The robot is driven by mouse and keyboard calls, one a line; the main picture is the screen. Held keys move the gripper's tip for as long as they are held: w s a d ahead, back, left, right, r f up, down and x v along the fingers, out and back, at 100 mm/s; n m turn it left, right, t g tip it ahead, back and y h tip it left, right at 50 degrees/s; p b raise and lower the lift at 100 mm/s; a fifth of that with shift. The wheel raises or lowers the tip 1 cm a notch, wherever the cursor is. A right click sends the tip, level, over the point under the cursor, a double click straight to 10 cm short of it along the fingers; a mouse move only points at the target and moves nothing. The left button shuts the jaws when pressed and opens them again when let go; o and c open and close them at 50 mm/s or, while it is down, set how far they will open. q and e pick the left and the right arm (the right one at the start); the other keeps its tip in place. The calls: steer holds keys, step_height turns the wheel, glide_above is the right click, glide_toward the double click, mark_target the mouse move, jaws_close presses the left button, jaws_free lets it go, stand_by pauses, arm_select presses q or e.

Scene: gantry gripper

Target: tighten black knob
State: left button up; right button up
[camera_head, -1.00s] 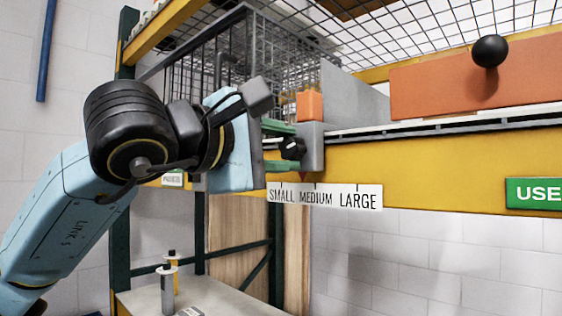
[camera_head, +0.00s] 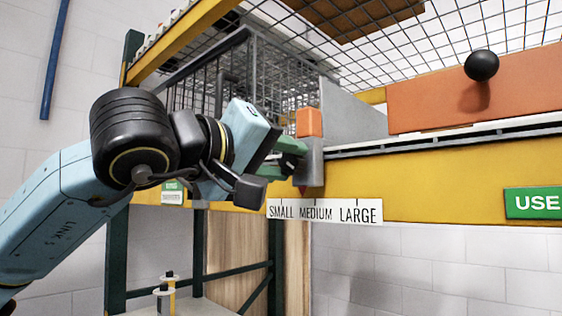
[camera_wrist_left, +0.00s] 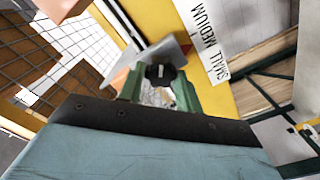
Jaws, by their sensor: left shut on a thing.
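The black knob (camera_head: 290,161) sits on the left side of a grey slider block (camera_head: 314,165) with an orange block on top. In the left wrist view, the knob (camera_wrist_left: 160,74) shows between the two green fingertips. The fingers partly hide the knob in the head view. My right gripper is not in view.
The yellow beam (camera_head: 440,180) runs across to the right, with a green sign (camera_head: 533,203) on it. A black ball (camera_head: 481,66) sticks out from an orange panel (camera_head: 440,92). Wire mesh stands behind and above. Space below the beam at right is clear.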

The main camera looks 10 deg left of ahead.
arm_select(q)
steer(key=shift+m, duration=1.9)
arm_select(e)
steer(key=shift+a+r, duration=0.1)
arm_select(q)
steer(key=o, duration=1)
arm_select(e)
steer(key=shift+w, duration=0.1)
arm_select(q)
steer(key=b+v, duration=0.1)
steer(key=v, duration=1.2)
steer(key=shift+s, duration=0.2)
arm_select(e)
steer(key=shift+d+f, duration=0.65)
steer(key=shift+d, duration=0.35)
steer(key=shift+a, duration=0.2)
